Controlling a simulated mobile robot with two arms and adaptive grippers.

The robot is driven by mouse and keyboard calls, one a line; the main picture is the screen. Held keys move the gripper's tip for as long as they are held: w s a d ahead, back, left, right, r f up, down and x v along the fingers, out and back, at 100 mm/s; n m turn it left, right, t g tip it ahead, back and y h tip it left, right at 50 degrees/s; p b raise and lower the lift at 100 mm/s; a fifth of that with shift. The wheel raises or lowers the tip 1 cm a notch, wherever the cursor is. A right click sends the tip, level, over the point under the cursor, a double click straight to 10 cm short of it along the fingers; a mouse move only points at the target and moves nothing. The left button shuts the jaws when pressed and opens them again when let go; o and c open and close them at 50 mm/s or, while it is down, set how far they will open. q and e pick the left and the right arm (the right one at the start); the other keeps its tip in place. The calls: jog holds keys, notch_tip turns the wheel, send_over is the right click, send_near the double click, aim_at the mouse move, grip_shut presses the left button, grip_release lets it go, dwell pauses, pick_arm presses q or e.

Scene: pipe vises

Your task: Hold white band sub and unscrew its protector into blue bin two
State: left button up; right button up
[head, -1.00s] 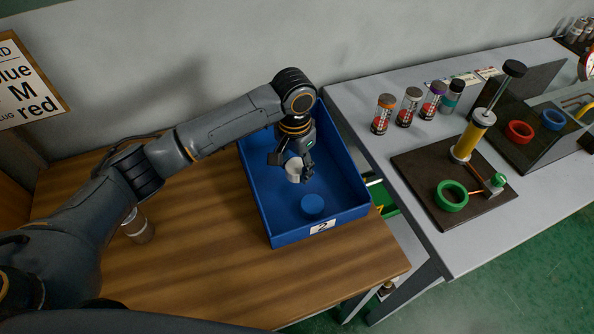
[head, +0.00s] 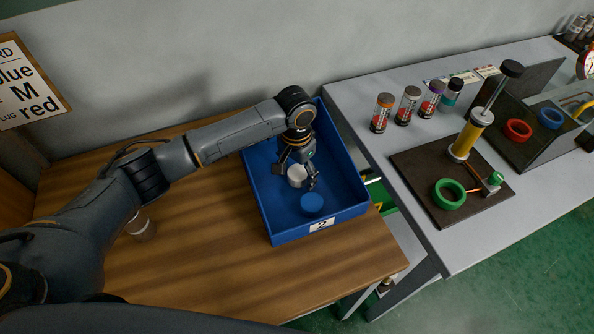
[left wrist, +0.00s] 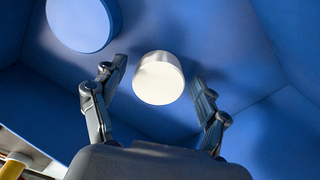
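The white protector (head: 296,178), a short round cap, is inside blue bin two (head: 283,240). It also shows in the left wrist view (left wrist: 158,78), between the spread fingers with gaps on both sides. My left gripper (head: 297,170) is open, pointing down inside the bin over the cap. A grey-white cylinder (head: 142,228) stands on the wooden table, partly hidden by my left arm; I cannot tell whether it is the white band sub. My right gripper is out of view.
A blue cap (head: 312,203) lies in the bin near its front wall, close to the white one. The grey bench (head: 470,240) at right holds several banded cylinders and a dark board (head: 413,170) with a yellow column (head: 467,140) and green ring (head: 450,194). The front wooden tabletop is clear.

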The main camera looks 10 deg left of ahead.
aim_at(297, 173)
pick_arm(q)
jog(key=shift+r, duration=0.1)
notch_tip(297, 173, up, 12)
jog(key=b, duration=0.1)
dwell(0.5)
